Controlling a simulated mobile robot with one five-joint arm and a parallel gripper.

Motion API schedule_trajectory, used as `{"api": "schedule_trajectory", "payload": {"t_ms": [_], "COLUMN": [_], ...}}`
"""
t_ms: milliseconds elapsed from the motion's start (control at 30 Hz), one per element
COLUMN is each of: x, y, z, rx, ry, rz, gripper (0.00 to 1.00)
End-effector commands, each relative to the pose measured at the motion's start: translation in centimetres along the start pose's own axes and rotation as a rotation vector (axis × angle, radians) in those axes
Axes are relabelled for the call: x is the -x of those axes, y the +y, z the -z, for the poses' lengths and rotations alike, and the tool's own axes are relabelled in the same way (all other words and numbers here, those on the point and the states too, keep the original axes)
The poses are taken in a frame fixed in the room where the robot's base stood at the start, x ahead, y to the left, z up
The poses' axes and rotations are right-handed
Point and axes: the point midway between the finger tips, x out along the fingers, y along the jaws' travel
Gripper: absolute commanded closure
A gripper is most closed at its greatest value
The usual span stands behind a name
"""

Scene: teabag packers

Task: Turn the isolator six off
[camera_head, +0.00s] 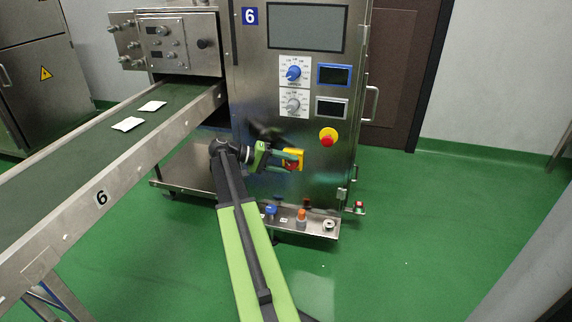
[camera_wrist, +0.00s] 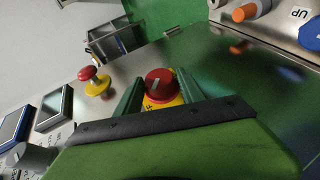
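The isolator, a red rotary knob on a yellow plate (camera_head: 293,162), is low on the front of the steel cabinet marked 6. In the wrist view its red knob (camera_wrist: 160,82) shows a pale grey mark on its face, with yellow below it. My gripper (camera_head: 290,160) is at the isolator, its green fingers reaching to it from the left. In the wrist view my gripper (camera_wrist: 160,88) has one finger on each side of the knob, apart, with only narrow gaps. I cannot tell whether either finger touches. Part of the isolator is hidden behind my fingers and gripper body.
A red emergency button on yellow (camera_head: 328,138) is above and right of the isolator. Blue (camera_head: 293,73) and grey (camera_head: 293,105) dials sit higher. A low ledge (camera_head: 318,230) below holds small coloured items. The conveyor (camera_head: 110,145) is left; green floor lies open right.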

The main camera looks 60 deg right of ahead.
Motion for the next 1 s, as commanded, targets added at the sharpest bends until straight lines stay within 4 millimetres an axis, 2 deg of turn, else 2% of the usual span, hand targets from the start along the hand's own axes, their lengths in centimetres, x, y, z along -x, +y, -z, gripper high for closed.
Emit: {"api": "schedule_trajectory", "payload": {"t_ms": [100,333,433,567,800,1000], "x": [0.0,0.1,0.7,3.3,9.2,11.8], "y": [0.0,0.0,0.1,0.3,0.3,0.1], "z": [0.1,0.1,0.2,0.3,0.3,0.1], "rx": [0.0,0.0,0.0,0.001,0.001,0.0], "ry": [0.002,0.004,0.005,0.009,0.007,0.005], "rz": [-0.001,-0.001,-0.001,-0.001,-0.001,-0.001], "gripper": [0.41,0.41,0.41,0.41,0.41,0.41]}}
